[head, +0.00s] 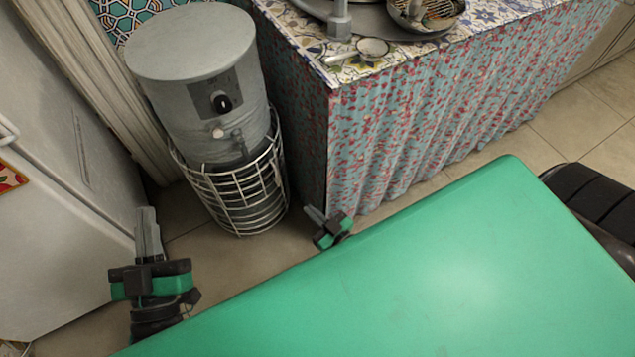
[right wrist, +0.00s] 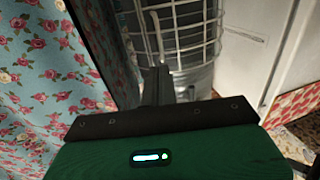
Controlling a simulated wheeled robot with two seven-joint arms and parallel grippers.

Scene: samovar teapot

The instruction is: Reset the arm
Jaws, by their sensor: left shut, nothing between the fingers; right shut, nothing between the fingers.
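My left gripper (head: 148,232) is at the lower left of the head view, pointing up the picture, with its fingers together and empty. My right gripper (head: 314,215) shows past the far edge of my green body, near the curtain's lower corner. Its fingers are together and empty, and much of that arm is hidden behind the green surface. In the right wrist view, the right gripper's dark fingers (right wrist: 158,86) are closed and point toward the wire basket. Neither gripper touches any object that I can see.
A grey cylindrical heater (head: 195,80) stands in a white wire basket (head: 235,190) on the tiled floor. A white fridge (head: 60,220) stands at left.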

